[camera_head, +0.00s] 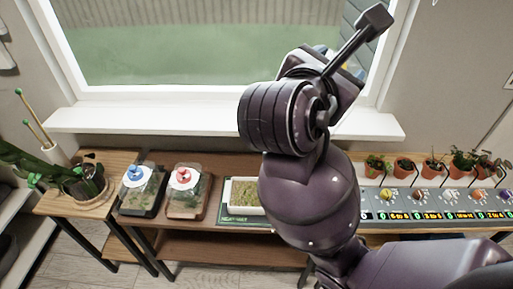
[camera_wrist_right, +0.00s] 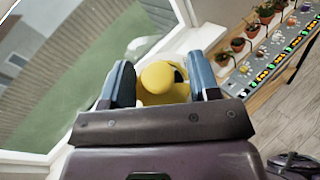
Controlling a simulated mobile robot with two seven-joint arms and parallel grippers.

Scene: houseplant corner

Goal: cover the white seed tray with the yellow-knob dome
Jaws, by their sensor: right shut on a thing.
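The white seed tray (camera_head: 241,209), filled with greenish-brown growth, sits uncovered on a dark green mat (camera_head: 226,215) with lettering along its front edge. My right arm hides the mat's right side in the head view. My right gripper (camera_wrist_right: 160,78) is shut on the yellow knob (camera_wrist_right: 160,90) of the dome in the right wrist view, one blue-grey finger on each side. The dome's body is mostly hidden below the knob and fingers. In the head view my right arm is raised in front of the window, and its gripper is largely hidden. My left gripper is not in view.
Left of the mat stand two covered trays, one with a blue knob (camera_head: 135,171) and one with a red knob (camera_head: 183,175). A potted plant (camera_head: 85,185) stands further left. On the right are several small pots (camera_head: 405,167) and a numbered panel (camera_head: 425,214). The white windowsill (camera_head: 150,118) juts out behind.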

